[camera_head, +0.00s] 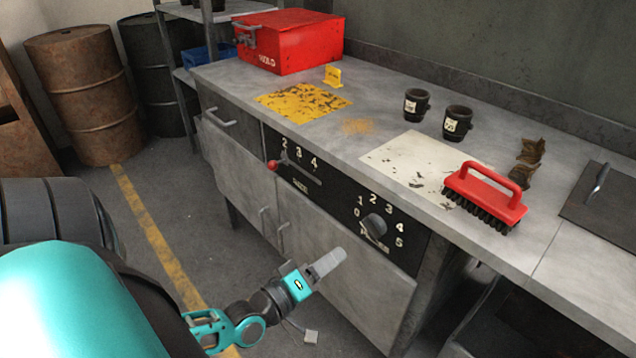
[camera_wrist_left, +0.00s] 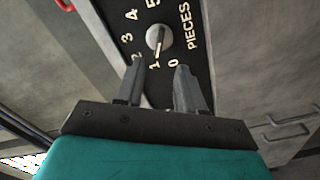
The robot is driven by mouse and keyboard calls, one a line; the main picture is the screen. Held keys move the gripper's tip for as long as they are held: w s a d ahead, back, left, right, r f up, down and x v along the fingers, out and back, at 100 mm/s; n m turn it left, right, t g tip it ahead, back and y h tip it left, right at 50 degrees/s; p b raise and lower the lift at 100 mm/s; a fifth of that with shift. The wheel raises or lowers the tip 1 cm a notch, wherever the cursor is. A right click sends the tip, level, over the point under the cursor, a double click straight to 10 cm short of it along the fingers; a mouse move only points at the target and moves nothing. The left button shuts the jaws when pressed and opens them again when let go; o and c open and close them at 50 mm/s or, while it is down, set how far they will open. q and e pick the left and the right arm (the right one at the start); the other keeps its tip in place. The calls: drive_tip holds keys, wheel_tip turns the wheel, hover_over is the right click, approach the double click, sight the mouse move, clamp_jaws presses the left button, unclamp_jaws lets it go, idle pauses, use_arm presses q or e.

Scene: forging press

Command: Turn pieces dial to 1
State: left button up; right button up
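The pieces dial (camera_head: 374,225) is a round grey knob on the black front panel of the bench, with numbers 0 to 5 around it. In the left wrist view the dial (camera_wrist_left: 158,40) is ahead of the fingers, and its pointer line appears directed at or close to 1. My left gripper (camera_head: 328,264) is below and left of the dial in the head view, apart from it. In the wrist view the left gripper (camera_wrist_left: 159,68) has its fingers spread with nothing between them. My right gripper is not in view.
A red-knobbed lever (camera_head: 273,165) with its own scale is left of the dial. The bench top (camera_head: 375,125) holds a red box (camera_head: 290,42), two dark mugs (camera_head: 457,122) and a red brush (camera_head: 485,195).

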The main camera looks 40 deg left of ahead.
use_arm(q)
drive_tip(key=shift+s+a, duration=0.15)
drive_tip(key=shift+s, duration=1.25)
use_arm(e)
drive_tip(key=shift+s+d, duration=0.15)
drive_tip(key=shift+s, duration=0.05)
use_arm(q)
drive_tip(key=s+d+m+g+p, duration=0.4)
drive_tip(key=d+m+g+p, duration=0.3)
drive_tip(key=d+m, duration=0.6)
drive_tip(key=shift+f+m+h, duration=0.3)
drive_tip(key=shift+f, duration=0.15)
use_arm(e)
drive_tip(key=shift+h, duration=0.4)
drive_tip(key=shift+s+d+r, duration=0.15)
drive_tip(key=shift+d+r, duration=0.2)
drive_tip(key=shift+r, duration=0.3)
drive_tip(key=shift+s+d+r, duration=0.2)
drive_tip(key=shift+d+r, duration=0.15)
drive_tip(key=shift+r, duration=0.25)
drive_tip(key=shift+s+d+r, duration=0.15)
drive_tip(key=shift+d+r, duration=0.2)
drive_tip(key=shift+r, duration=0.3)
